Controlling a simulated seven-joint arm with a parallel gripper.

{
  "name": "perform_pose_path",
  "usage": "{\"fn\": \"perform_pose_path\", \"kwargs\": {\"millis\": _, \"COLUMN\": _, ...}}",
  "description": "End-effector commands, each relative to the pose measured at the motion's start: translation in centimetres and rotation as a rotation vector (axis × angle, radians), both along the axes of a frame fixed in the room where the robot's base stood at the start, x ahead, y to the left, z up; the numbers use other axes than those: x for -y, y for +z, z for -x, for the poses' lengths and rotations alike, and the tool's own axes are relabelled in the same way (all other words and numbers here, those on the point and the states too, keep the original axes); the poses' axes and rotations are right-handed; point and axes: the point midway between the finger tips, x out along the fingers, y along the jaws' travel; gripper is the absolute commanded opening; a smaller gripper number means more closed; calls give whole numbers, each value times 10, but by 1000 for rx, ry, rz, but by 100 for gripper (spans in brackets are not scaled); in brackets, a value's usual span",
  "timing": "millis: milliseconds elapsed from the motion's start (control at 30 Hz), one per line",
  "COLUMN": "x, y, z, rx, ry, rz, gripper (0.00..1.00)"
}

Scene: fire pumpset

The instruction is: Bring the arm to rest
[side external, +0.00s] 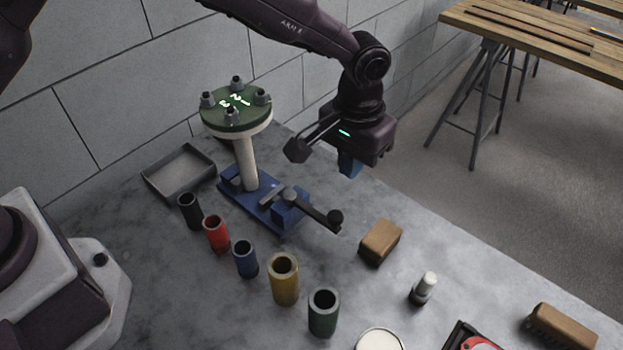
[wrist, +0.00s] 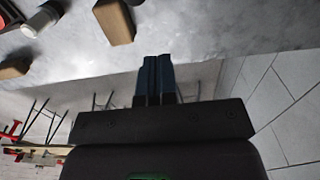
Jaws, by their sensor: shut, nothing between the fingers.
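My gripper (side external: 348,166) hangs in the air above the worktop in the side external view, to the right of the pump stand. Its blue fingers are together with nothing between them; they also show in the wrist view (wrist: 155,78). The pump stand has a blue base (side external: 258,205), a pale column (side external: 246,160) and a green round top (side external: 236,108) with several grey bolts and glowing marks. A dark lever (side external: 315,211) sticks out from the base to the right. My gripper appears apart from the stand.
Several upright tubes stand in front: black (side external: 190,211), red (side external: 216,234), blue (side external: 245,259), yellow (side external: 284,279) and green (side external: 323,312). A grey tray (side external: 180,172) lies by the wall. Brown blocks (side external: 380,242) (side external: 560,328) and a small white-topped cylinder (side external: 425,287) lie right.

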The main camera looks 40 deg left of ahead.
Motion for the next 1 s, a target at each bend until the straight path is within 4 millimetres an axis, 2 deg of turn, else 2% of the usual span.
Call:
{"fn": "perform_pose_path", "kwargs": {"millis": 167, "x": 0, "y": 0, "z": 0, "rx": 0, "ry": -37, "rz": 0, "gripper": 0}}
{"fn": "perform_pose_path", "kwargs": {"millis": 233, "x": -6, "y": -11, "z": 12, "rx": -38, "ry": -87, "rz": -16, "gripper": 0}}
{"fn": "perform_pose_path", "kwargs": {"millis": 300, "x": -14, "y": -10, "z": 27, "rx": -63, "ry": -131, "rz": -27, "gripper": 0}}
{"fn": "perform_pose_path", "kwargs": {"millis": 467, "x": -47, "y": 30, "z": 50, "rx": -58, "ry": -191, "rz": -23, "gripper": 0}}
{"fn": "perform_pose_path", "kwargs": {"millis": 667, "x": -98, "y": 90, "z": 85, "rx": -2, "ry": -217, "rz": -7, "gripper": 0}}
{"fn": "perform_pose_path", "kwargs": {"millis": 800, "x": -135, "y": 129, "z": 118, "rx": 60, "ry": -213, "rz": 4, "gripper": 0}}
{"fn": "perform_pose_path", "kwargs": {"millis": 1000, "x": -180, "y": 166, "z": 171, "rx": 169, "ry": -179, "rz": 13, "gripper": 0}}
